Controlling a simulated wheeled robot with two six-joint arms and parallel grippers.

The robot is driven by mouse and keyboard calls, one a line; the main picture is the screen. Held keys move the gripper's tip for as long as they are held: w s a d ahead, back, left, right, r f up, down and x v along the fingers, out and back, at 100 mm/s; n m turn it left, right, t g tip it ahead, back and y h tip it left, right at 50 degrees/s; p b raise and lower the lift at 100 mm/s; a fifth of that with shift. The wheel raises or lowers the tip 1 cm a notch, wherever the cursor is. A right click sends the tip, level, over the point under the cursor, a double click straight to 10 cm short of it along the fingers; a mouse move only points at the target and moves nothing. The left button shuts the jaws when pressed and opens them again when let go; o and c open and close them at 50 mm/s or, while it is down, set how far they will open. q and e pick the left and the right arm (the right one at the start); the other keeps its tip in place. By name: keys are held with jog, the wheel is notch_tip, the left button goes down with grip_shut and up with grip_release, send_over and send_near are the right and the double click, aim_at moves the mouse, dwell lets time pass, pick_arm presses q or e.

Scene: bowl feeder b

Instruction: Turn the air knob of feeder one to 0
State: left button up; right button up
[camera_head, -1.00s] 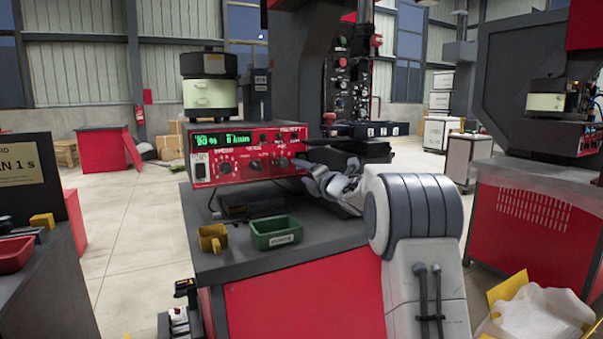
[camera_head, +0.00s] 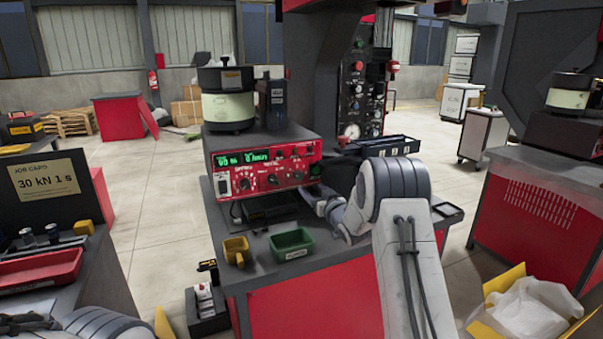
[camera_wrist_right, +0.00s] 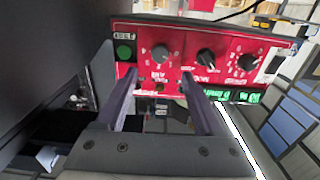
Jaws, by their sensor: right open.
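The feeder's red control panel (camera_head: 232,160) has a green display and several dark knobs; the black and pale bowl feeder (camera_head: 228,98) stands on its box. In the right wrist view the panel (camera_wrist_right: 228,55) appears upside down, with knobs at left (camera_wrist_right: 161,53), middle (camera_wrist_right: 206,56) and right (camera_wrist_right: 247,62). I cannot surely read which is the air knob. My right gripper (camera_wrist_right: 160,80) is open and empty; its tips are near the panel, framing the left knob from below in the picture, apparently apart from it. My left gripper (camera_head: 25,323) is at the bottom left, its jaws unclear.
A green bin (camera_head: 291,244) and a yellow bin (camera_head: 236,250) stand on the bench before the feeder. A black tray (camera_head: 390,146) lies behind my right arm. A red tray (camera_head: 40,268) and sign (camera_head: 46,186) are on the left bench.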

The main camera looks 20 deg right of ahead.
aim_at(300, 177)
jog(key=w+p, duration=0.1)
jog(key=w, duration=0.8)
jog(key=shift+w+a, duration=0.15)
jog(key=shift+w, duration=0.15)
grip_shut()
jog(key=shift+f+n+b, duration=0.25)
jog(key=shift+n+b, duration=0.55)
jog(key=shift+b, duration=0.35)
jog(key=shift+n+b, duration=0.3)
jog(key=shift+n, duration=0.1)
jog(key=shift+r+n, duration=0.25)
jog(key=shift+n, duration=0.15)
grip_release()
